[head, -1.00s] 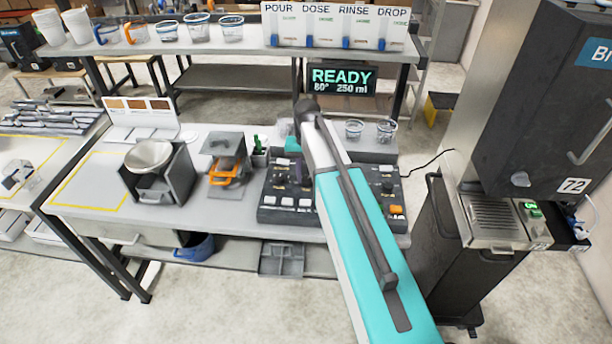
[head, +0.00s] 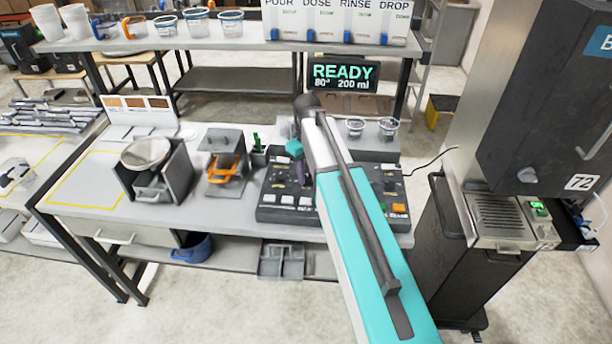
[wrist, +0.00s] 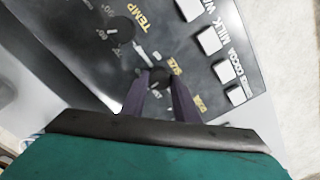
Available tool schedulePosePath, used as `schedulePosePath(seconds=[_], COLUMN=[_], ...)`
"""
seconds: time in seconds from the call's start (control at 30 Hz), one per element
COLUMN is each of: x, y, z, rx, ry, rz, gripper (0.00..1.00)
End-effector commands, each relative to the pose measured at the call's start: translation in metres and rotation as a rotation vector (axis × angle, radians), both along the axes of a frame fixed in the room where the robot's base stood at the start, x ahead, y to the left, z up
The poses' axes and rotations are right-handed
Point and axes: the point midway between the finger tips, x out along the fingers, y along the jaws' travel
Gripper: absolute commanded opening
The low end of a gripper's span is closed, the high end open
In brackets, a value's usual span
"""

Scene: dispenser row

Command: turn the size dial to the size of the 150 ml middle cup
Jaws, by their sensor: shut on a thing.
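The size dial (wrist: 158,75) is a small dark knob beside the SIZE label on the control panel (wrist: 85,45). My gripper (wrist: 157,79) has its two dark fingers closed on the dial, one on each side. In the head view the fingers of my gripper (head: 305,178) come down on the panel, and my arm hides the dial. The display (head: 342,77) reads READY, 80° and 200 ml. Several cups (head: 198,22) stand on the upper shelf; I cannot read their sizes.
The TEMP dial (wrist: 121,31) is close to the fingers. A column of white buttons (wrist: 210,40) lies to the right, labelled MILK and COCOA among others. A dark machine (head: 545,110) is at the right.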

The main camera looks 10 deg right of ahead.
Motion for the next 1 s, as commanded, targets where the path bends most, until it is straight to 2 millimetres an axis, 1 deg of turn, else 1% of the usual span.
schedulePosePath(seconds=[0.6, 0.8, 1.0], x=[0.0006, 0.0007, 0.0009], y=[-0.0010, -0.0014, -0.0017], z=[-0.0002, 0.0001, 0.0004], rx=[-0.001, -0.001, -0.003], ry=[-0.002, -0.002, -0.002], rz=[0.551, 0.679, 0.751], gripper=[0.05, 0.05, 0.05])
